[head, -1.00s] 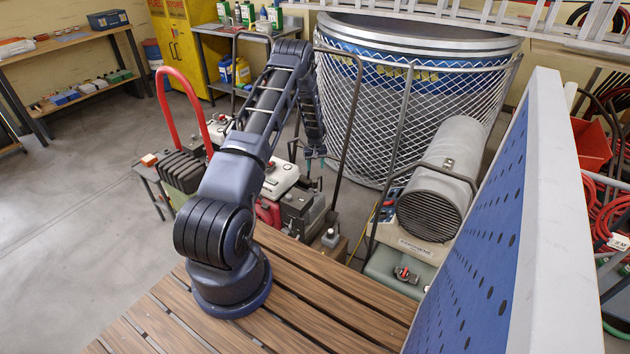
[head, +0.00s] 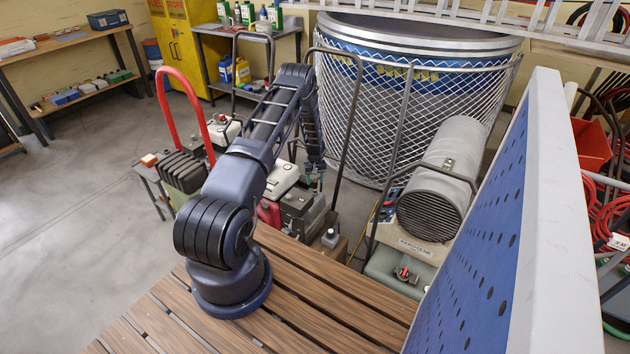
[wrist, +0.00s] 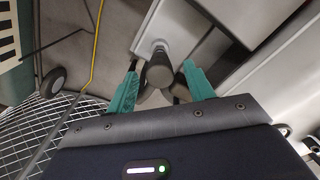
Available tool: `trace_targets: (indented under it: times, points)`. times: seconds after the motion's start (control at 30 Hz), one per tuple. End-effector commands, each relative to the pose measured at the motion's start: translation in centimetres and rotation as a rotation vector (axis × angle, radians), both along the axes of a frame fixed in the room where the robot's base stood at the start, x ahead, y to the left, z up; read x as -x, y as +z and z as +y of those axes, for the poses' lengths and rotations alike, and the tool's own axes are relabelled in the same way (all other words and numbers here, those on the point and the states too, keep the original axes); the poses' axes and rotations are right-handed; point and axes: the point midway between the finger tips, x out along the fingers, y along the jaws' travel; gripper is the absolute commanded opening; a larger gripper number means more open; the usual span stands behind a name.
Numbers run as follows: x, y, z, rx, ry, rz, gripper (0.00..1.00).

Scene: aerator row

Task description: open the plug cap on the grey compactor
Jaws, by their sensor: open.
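The grey compactor (head: 302,212) stands just beyond the slatted deck in the head view, among other machines. My gripper (head: 315,184) is above it, pointing down. In the wrist view my gripper (wrist: 160,78) shows two green fingers, spread apart. A dark grey round knob, apparently the plug cap (wrist: 160,72), lies in the gap between the fingers, with space on both sides. A lighter round fitting shows just behind it on a pale grey surface. The fingers do not visibly grip the cap. The cap is too small to make out in the head view.
A red machine (head: 268,212) stands close left of the compactor. A tall dark handle (head: 350,120) rises just right of my forearm. A mesh-wrapped tub (head: 400,120) stands behind. A grey bottle (head: 330,238) is in front. A yellow cord (wrist: 97,40) lies on the floor.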

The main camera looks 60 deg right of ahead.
Motion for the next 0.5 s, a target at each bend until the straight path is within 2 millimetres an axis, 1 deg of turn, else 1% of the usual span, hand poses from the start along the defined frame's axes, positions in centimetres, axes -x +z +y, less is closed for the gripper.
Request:
trace_targets:
  times: [0.03,0.17,0.2,0.3,0.5]
  points:
    - [-0.01,0.01,0.01,0.0,0.0,0.0,0.51]
    - [-0.01,0.02,0.01,0.0,0.0,0.0,0.25]
    - [-0.02,0.02,0.02,0.0,0.0,0.0,0.17]
    - [-0.06,0.02,0.05,-0.001,0.001,-0.001,0.0]
    - [-0.13,0.05,0.06,-0.008,0.001,-0.001,0.0]
